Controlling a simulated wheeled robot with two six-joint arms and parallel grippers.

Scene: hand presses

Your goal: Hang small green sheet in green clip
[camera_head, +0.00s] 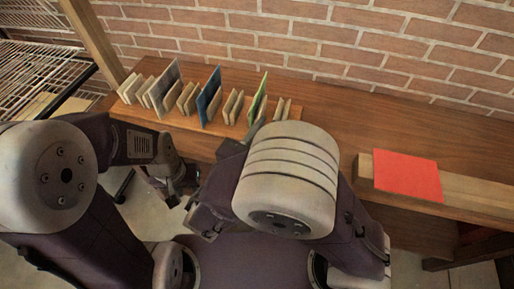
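A small green sheet (258,99) stands upright in the wooden rack on the table, near the rack's right end. Its lower part is partly hidden by my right arm. I cannot make out a green clip; the visible clips are plain wood colour. My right gripper (254,132) is just in front of the green sheet, mostly hidden behind its own arm. I cannot tell whether it touches the sheet or is shut. My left gripper (174,186) hangs low in front of the table edge, away from the rack. Its fingers are too dark and small to read.
The wooden rack (135,112) also holds a grey-blue sheet (164,86), a blue sheet (209,96) and several wooden clips (186,98). A red sheet (407,175) lies flat on a wooden beam at right. A brick wall stands behind; a wire shelf (38,70) is at left.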

